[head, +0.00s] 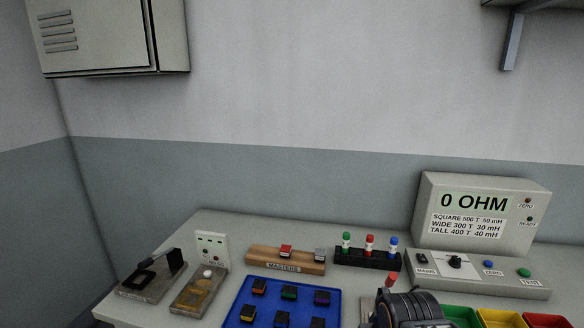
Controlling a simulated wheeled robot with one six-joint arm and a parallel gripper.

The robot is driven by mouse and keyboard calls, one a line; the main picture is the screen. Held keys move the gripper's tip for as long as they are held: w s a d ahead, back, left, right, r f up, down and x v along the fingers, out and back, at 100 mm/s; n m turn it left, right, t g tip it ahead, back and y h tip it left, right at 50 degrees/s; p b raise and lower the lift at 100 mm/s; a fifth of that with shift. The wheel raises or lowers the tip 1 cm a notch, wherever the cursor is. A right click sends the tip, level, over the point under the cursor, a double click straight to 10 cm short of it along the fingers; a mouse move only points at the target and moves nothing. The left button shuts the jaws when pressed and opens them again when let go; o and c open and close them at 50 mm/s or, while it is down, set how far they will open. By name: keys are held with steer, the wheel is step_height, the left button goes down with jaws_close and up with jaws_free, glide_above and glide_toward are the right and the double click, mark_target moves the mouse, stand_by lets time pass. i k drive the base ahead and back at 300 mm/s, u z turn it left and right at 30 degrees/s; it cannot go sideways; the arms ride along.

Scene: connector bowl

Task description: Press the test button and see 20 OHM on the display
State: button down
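The meter box (490,182) stands at the back right of the bench, and its display (474,202) reads 0 OHM. In front of it is a control panel (475,285). The green test button (524,272) is at its right end, above the TEST label. A blue ZERO button (487,264), a dark knob (455,260) and a MAINS switch (422,257) are to its left. A dark ribbed part (408,308) at the bottom edge, left of the panel, seems to be my arm. No fingertips can be made out. Nothing is seen touching the test button.
A blue tray (248,292) with several dark blocks lies at front centre. Behind are a wooden MASTERS rack (262,256) and a black rack (350,257) with three coloured-top pieces. Fixtures (140,288) stand left. Green, yellow and red bins (505,318) sit at bottom right.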

mark_target(524, 273)
steer(key=z, duration=1.5)
